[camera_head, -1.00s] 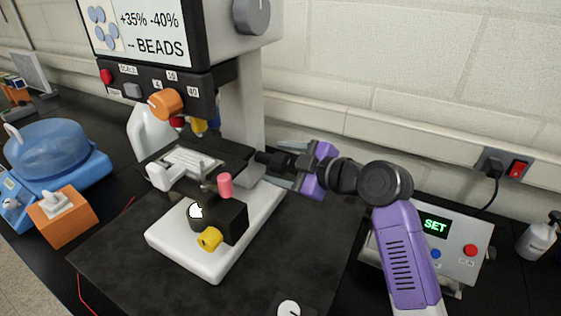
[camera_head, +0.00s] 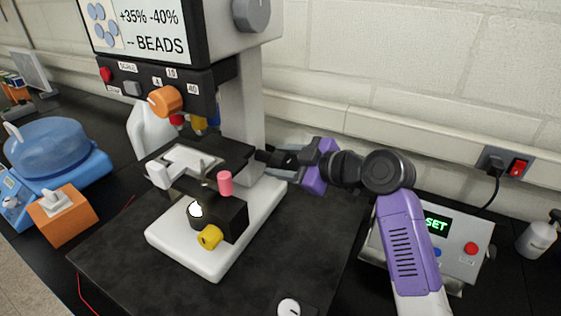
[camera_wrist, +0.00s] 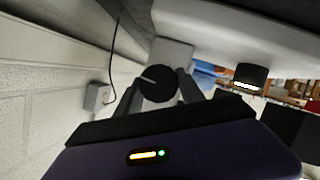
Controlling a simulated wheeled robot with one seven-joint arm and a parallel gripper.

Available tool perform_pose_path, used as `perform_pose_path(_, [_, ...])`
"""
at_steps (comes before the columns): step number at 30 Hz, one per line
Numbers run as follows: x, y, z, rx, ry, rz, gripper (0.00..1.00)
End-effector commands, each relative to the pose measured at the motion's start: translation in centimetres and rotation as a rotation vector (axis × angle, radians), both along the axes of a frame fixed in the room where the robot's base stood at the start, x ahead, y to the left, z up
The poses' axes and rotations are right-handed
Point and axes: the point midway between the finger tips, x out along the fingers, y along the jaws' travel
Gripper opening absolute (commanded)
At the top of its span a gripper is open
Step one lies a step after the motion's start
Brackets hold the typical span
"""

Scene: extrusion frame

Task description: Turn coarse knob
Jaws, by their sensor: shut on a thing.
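The microscope (camera_head: 180,262) has a white base, a dark stage and a screen on top. A black coarse knob (camera_wrist: 157,84) with a pale index line sits on the side of its column and shows between my fingers in the wrist view. My gripper (camera_wrist: 155,88) is shut on this knob, one finger on each side. In the head view my gripper (camera_head: 280,160) reaches the right side of the column from the right, and its own fingers mostly cover the knob there.
An orange knob (camera_head: 165,100) is on the front panel. A control box (camera_head: 465,240) reading SET stands behind my arm. A blue domed device (camera_head: 50,150) is at left.

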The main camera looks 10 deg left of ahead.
Motion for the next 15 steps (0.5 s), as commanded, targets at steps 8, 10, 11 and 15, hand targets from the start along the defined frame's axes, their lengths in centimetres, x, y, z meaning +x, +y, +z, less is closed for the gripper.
perform_pose_path(8, [0.13,-0.06,0.02,0.075,0.21,0.0,0.05])
perform_pose_path(10, [0.11,-0.05,-0.02,0.093,0.262,0.001,0.05])
perform_pose_path(11, [0.12,-0.04,-0.02,0.101,0.283,0.001,0.05])
perform_pose_path(15, [0.14,-0.04,0.02,0.133,0.368,0.001,0.05])
